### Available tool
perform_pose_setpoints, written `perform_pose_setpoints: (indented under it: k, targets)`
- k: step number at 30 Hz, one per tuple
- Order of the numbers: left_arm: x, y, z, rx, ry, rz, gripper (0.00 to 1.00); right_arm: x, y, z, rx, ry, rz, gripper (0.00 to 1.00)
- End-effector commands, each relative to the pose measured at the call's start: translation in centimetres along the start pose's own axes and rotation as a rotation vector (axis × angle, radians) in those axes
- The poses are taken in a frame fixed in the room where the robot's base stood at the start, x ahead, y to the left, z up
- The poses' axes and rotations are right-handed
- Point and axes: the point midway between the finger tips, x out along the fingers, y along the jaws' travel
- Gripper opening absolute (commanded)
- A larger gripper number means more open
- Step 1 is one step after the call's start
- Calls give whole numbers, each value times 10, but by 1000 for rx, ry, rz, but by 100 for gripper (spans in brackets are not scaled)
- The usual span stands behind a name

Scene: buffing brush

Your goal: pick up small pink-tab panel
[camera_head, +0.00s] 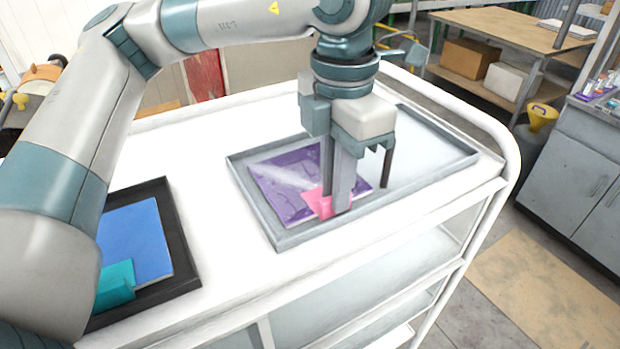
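The small panel (283,182) is a purple square with a pink tab (316,203) at its near right corner. It lies flat in the left part of a grey tray (264,222) on the white cart. My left gripper (363,198) points straight down over the tray. Its fingers are apart, with an open gap between them. The left finger stands in front of the tab's right end and hides part of it. I cannot tell whether that finger touches the tab. My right gripper is not in view.
A black tray (184,262) at the left holds a blue panel (140,238) with a teal tab (115,284). My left arm covers part of it. The white cart top (215,285) is bare between the trays. A raised white rail (478,120) edges the right side.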

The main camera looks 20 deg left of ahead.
Motion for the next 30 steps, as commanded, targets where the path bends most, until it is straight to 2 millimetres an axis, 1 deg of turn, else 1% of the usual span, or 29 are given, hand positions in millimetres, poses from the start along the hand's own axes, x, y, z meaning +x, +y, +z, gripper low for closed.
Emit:
perform_pose_setpoints:
  k: [11, 17, 20, 23, 26, 30]
  targets:
    - [0, 0, 0, 0, 0, 0, 0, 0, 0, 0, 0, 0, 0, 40]
    - [-7, 0, 1, -1, -1, 1, 0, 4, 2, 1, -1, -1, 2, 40]
    - [-17, 0, 1, -1, -4, 1, 0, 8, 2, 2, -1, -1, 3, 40]
    - [-30, 0, 1, -1, -4, 1, 0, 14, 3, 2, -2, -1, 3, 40]
    - [-49, 0, 1, -2, -4, 2, 0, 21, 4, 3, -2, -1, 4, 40]
    - [-80, 0, 1, -3, -5, 1, 0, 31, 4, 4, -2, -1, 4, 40]
